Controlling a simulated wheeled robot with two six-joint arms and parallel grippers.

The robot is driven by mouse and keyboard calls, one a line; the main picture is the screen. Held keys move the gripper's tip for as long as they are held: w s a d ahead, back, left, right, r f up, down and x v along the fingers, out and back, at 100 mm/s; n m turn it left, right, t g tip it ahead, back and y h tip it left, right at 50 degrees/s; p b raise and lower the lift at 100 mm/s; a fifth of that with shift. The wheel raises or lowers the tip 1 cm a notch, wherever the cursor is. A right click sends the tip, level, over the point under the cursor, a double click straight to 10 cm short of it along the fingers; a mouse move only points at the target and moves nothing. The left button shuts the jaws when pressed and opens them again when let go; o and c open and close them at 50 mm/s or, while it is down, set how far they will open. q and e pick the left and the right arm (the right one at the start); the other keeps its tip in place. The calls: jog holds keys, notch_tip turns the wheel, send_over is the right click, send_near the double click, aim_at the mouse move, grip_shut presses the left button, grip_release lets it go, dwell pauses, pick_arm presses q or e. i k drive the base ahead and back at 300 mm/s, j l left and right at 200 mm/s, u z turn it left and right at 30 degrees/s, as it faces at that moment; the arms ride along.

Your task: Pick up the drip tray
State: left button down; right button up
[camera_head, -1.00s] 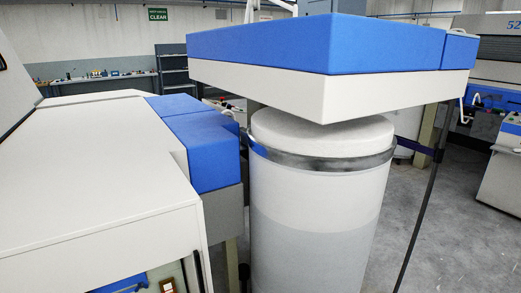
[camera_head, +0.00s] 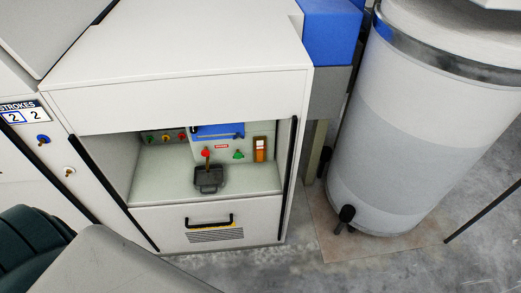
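A small dark grey tray (camera_head: 208,181), which looks like the drip tray, sits on the pale floor of an open recess in the white machine. It is under a red-knobbed tap or valve (camera_head: 206,154) and near the recess's front edge. Whether it holds anything is too small to tell. Neither of my grippers shows in the head view.
The recess back has green, yellow and red fittings and an amber sight gauge (camera_head: 260,149). Below is a white drawer front with a black handle (camera_head: 209,222). A tall white can (camera_head: 400,130) stands at the right. A grey surface fills the lower left.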

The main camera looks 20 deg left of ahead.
aim_at(215, 178)
jog(key=u, duration=1.3)
